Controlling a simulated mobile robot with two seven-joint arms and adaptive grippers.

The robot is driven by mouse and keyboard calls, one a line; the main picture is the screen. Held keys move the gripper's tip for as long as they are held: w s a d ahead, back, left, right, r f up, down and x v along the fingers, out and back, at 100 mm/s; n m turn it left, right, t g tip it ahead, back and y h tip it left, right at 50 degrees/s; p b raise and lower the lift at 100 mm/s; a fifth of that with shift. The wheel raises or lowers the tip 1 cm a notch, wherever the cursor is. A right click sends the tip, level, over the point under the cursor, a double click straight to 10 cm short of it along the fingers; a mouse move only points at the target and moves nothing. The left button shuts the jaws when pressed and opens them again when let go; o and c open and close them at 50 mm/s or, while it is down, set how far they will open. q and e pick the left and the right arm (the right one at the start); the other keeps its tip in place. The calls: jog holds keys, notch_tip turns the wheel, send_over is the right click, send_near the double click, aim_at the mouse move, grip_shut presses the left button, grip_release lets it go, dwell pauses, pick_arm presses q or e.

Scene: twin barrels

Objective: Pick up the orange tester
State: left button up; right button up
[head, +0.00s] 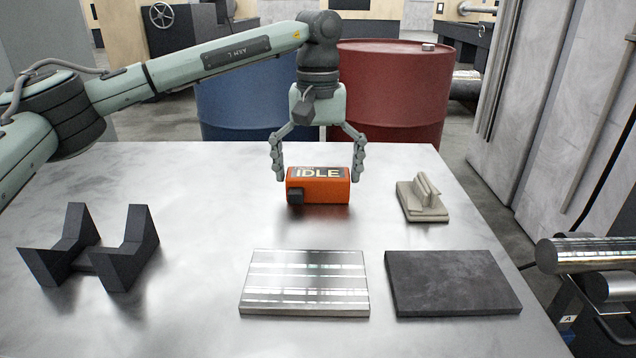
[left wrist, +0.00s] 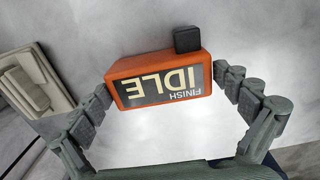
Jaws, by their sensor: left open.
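The orange tester (head: 318,191) is a small box with a dark label reading IDLE and a black knob at its left front corner. It sits on the metal table. My left gripper (head: 318,176) points down with its fingers spread on both sides of the tester. In the left wrist view, the tester (left wrist: 160,82) lies between the open fingertips (left wrist: 162,88), close to both. I cannot tell whether the fingers touch it. My right gripper is not in view.
A shiny metal plate (head: 305,283) and a dark plate (head: 452,283) lie in front. A black cradle (head: 90,248) stands at left. A beige stand (head: 422,202) is right of the tester. Blue (head: 247,98) and red (head: 393,88) barrels stand behind the table.

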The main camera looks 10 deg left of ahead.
pick_arm(q)
jog(key=c, duration=1)
jog(key=shift+r, duration=0.1)
jog(key=shift+c, duration=0.5)
jog(key=shift+r, duration=0.1)
